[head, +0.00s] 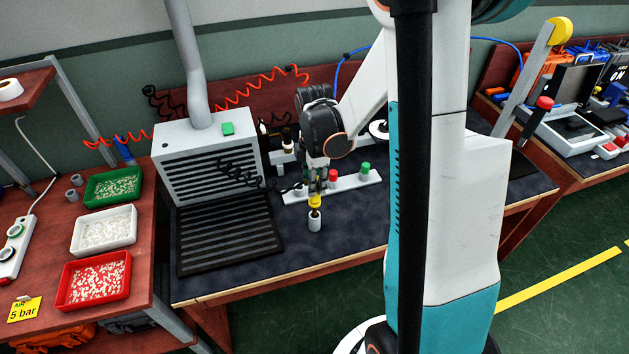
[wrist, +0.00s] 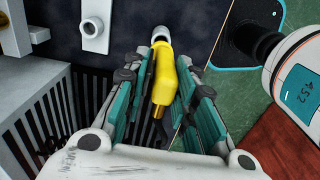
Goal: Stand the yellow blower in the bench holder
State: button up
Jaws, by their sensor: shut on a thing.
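The yellow blower (head: 315,201) is between the fingers of my gripper (head: 317,190), above the dark bench top. In the wrist view my gripper (wrist: 163,68) has its teal-sided fingers on both sides of the yellow blower (wrist: 164,82), with its brass tip toward the camera.
A louvred grey box (head: 207,160) with a black grille stands left. Coloured trays (head: 94,280) sit on the left table. The dark bench top (head: 345,235) right of the holder is clear.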

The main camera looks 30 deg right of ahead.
jog(key=shift+f+b, duration=2.35)
jog(key=shift+f, duration=0.4)
jog(key=o, duration=1)
jog(key=shift+c, duration=0.2)
notch_tip(320, 180, up, 12)
